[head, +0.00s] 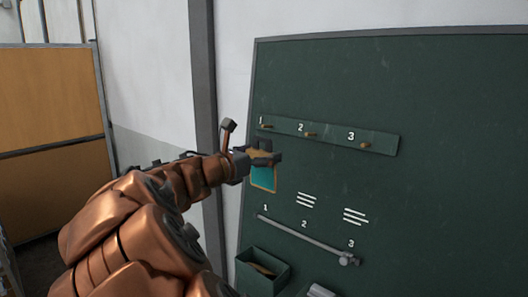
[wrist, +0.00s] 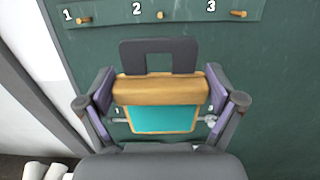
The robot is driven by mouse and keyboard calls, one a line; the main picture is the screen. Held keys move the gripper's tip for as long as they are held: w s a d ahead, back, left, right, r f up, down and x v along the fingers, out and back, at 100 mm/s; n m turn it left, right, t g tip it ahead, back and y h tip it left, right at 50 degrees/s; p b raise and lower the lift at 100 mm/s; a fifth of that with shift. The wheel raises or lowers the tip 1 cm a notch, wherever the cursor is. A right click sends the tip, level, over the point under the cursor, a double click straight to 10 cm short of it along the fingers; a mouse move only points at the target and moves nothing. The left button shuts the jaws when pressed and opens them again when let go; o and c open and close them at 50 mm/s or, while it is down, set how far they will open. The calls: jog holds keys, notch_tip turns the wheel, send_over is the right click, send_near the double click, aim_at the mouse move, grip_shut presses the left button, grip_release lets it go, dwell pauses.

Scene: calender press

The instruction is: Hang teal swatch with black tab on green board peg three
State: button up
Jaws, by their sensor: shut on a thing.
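The teal swatch (head: 264,178) has a tan border and hangs below my gripper (head: 265,158) in the head view. In the wrist view the swatch (wrist: 163,119) has a thick tan top bar and a black tab (wrist: 158,50) with a square opening above it. My gripper (wrist: 160,100) is shut on the tan bar, one finger at each end. The green board (head: 450,180) carries a rail with numbered pegs. Peg three (head: 364,145) is at the right end, up and right of the swatch; it also shows in the wrist view (wrist: 238,14). The swatch is apart from the pegs.
Peg one (head: 266,126) and peg two (head: 310,134) are bare. A grey bar (head: 300,237) numbered one to three runs below. A green bin (head: 262,270) sits low on the board. A grey post (head: 204,100) stands left of the board.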

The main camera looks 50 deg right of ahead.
aim_at(257, 155)
jog(key=shift+s+a+p, duration=0.1)
jog(key=shift+a+p, duration=0.5)
jog(key=shift+a, duration=1.65)
